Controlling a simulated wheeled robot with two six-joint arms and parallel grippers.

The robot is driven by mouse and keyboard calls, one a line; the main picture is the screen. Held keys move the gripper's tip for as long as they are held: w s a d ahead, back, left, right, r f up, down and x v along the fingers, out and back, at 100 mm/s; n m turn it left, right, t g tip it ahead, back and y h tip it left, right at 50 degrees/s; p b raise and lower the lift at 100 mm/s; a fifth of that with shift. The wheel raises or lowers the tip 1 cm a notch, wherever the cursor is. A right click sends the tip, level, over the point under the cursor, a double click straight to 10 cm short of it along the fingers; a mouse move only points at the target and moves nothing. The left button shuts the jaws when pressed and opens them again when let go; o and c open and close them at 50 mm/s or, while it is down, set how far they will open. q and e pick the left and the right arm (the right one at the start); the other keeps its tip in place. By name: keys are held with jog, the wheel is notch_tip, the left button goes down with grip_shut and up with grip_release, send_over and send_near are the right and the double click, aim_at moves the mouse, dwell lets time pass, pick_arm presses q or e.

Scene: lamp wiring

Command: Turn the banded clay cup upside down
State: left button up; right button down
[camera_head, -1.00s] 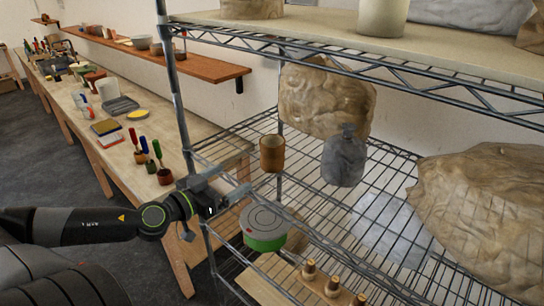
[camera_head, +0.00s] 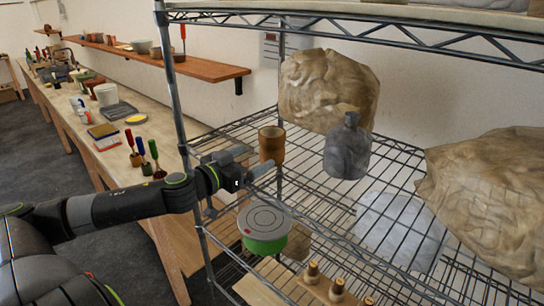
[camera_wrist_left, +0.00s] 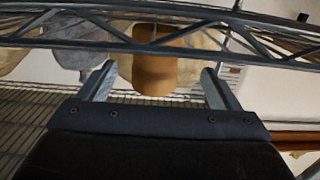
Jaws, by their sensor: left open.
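The banded clay cup (camera_head: 271,147) is brown and stands upright, mouth up, on the wire shelf in the head view. My left gripper (camera_head: 256,162) is open just to the left of it, with its fingers pointing toward it. In the left wrist view the cup (camera_wrist_left: 158,76) shows orange-brown, beyond and between the two open fingertips (camera_wrist_left: 158,70). No finger visibly touches it. A truss bar of the rack crosses in front of the cup's upper part there. My right gripper is not in view.
A grey bottle (camera_head: 347,150) and a wrapped clay lump (camera_head: 328,92) stand close to the cup's right. A larger lump (camera_head: 490,190) is farther right. The rack's post (camera_head: 176,100) and upper shelf edge (camera_head: 400,27) bound the space. A green-sided tin (camera_head: 264,228) is below.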

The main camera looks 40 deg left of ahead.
aim_at(263, 153)
pick_arm(q)
jog(key=shift+w+d+b, duration=0.1)
jog(key=shift+w+b, duration=0.4)
jog(key=shift+w, duration=0.7)
jog(key=shift+w, duration=0.1)
jog(key=shift+w, duration=0.1)
jog(key=shift+w+d+p, duration=0.15)
jog(key=shift+w+d, duration=0.05)
jog(key=shift+w, duration=0.45)
jog(key=shift+w+d+p, duration=0.15)
jog(key=shift+w+d, duration=0.05)
jog(key=shift+w, duration=0.45)
jog(key=shift+w+f, duration=0.25)
jog(key=shift+w, duration=0.85)
jog(key=c, duration=1.2)
